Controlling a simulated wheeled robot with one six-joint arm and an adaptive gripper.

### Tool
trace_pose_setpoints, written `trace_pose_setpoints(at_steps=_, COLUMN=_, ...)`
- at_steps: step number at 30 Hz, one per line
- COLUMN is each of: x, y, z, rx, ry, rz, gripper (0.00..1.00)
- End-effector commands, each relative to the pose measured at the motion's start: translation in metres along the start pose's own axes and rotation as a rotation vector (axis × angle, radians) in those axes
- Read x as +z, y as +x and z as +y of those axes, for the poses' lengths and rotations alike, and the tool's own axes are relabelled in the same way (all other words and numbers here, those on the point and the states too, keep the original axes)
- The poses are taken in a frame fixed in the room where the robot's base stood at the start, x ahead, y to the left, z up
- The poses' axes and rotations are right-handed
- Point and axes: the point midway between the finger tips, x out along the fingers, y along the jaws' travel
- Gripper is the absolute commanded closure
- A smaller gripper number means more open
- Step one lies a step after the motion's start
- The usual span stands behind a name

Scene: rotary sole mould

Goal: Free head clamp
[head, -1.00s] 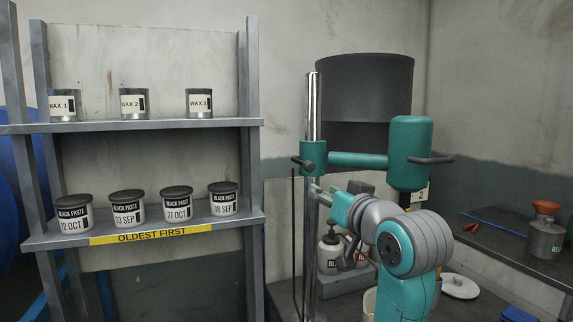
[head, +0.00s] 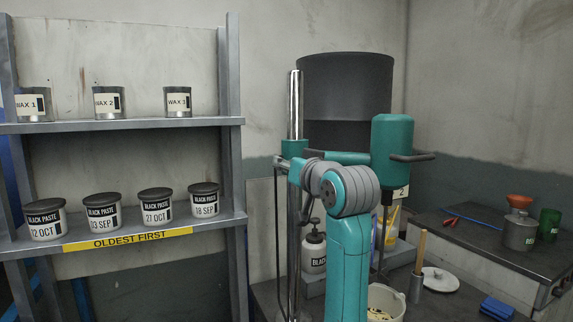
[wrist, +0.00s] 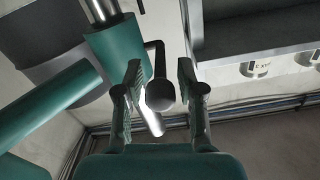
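The head clamp is a teal collar (wrist: 115,55) around a chrome post (head: 295,105), with a dark bent lever ending in a round knob (wrist: 160,95). In the head view the collar is partly hidden behind my arm, and a bit of the lever (head: 281,163) shows at its left. My gripper (wrist: 159,76) is open, with one finger on each side of the knob in the wrist view. I see gaps on both sides of the knob. I cannot tell how deep the knob sits between the fingers.
A teal mixer head (head: 391,148) hangs from the post's arm at right. A shelf (head: 130,233) at left holds black paste tubs and wax tins. A bottle (head: 314,250), a bucket (head: 386,302) and a metal cup (head: 416,288) stand below and close to my arm.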

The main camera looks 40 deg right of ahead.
Motion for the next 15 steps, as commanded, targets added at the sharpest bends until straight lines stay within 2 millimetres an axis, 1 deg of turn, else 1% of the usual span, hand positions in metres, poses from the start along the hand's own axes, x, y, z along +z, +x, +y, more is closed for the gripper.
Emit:
trace_pose_setpoints(at_steps=4, x=0.0002, y=0.0092, z=-0.0004, rx=-0.001, ry=0.0, rz=0.0, gripper=0.62)
trace_pose_setpoints(at_steps=13, x=0.0003, y=0.0111, z=-0.0003, rx=-0.001, ry=0.0, rz=0.0, gripper=0.62)
trace_pose_setpoints(at_steps=14, x=0.0003, y=0.0111, z=-0.0003, rx=-0.001, ry=0.0, rz=0.0, gripper=0.67)
trace_pose_setpoints(at_steps=15, x=0.0003, y=0.011, z=-0.0003, rx=-0.001, ry=0.0, rz=0.0, gripper=0.77)
